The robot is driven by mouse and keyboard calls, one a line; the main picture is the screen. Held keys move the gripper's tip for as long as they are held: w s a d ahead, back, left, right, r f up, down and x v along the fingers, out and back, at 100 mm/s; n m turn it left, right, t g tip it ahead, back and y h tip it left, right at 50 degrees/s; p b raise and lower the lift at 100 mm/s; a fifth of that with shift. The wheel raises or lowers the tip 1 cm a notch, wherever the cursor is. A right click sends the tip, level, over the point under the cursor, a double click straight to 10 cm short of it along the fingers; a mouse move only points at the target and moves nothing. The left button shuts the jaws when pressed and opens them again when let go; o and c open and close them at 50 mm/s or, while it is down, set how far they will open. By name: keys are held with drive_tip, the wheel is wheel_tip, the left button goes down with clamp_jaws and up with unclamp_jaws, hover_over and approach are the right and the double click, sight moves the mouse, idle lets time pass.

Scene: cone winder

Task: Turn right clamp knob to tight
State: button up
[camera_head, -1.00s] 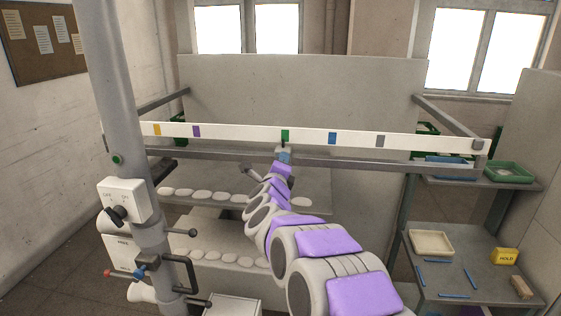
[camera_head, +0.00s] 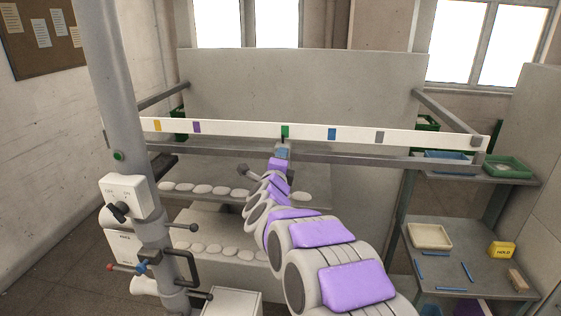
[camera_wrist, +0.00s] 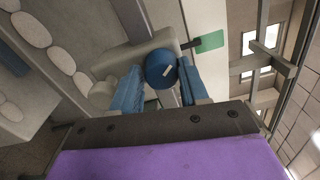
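A round blue knob (camera_wrist: 161,69) with a short white mark on its face shows in the wrist view, beside a pale bar with a green patch. My gripper (camera_wrist: 161,78) has one blue finger on each side of the knob. The fingers look closed against its sides, with little or no gap showing. In the head view my gripper (camera_head: 282,151) is at the front rail, just below the green tag (camera_head: 285,131); the knob is too small or hidden to make out there.
A long white rail (camera_head: 360,136) with coloured tags crosses the scene. A grey post (camera_head: 125,130) with a switch box (camera_head: 126,196) stands at the left. Pale rounded pieces (camera_head: 202,189) line the shelves. At the right a bench holds a cream tray (camera_head: 430,236) and a yellow HOLD block (camera_head: 501,250).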

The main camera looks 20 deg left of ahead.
drive_tip(key=o, duration=0.4)
drive_tip(key=shift+w+a+f, duration=0.15)
drive_tip(key=shift+s, duration=0.3)
drive_tip(key=b+v, duration=0.1)
drive_tip(key=v, duration=1.6)
drive_tip(key=shift+a+b, duration=0.15)
drive_tip(key=shift+b, duration=0.25)
drive_tip(key=shift+w+f, duration=0.1)
